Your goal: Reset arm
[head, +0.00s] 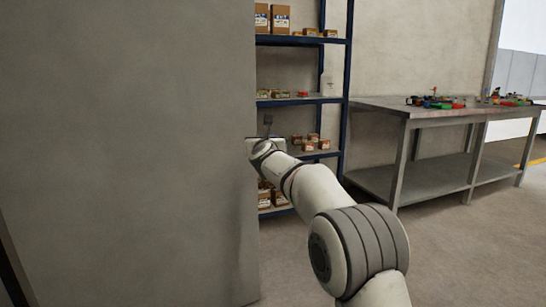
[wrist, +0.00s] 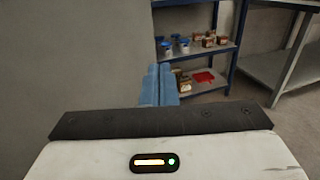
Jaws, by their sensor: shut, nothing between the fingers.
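My arm (head: 318,190) reaches forward from the lower right in the head view, its end beside the right edge of a large grey wall-like surface. My gripper shows in the wrist view as two blue fingers (wrist: 159,72) close together, shut and empty, in front of the shelf and the grey surface. In the head view the fingers are too small to make out clearly.
A large grey surface (head: 125,150) fills the left. Behind my arm stands a blue-framed shelf (head: 347,90) with boxes and small items. A metal workbench (head: 420,112) with colourful parts (head: 440,103) stands right. Bare floor (head: 470,250) lies at the lower right.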

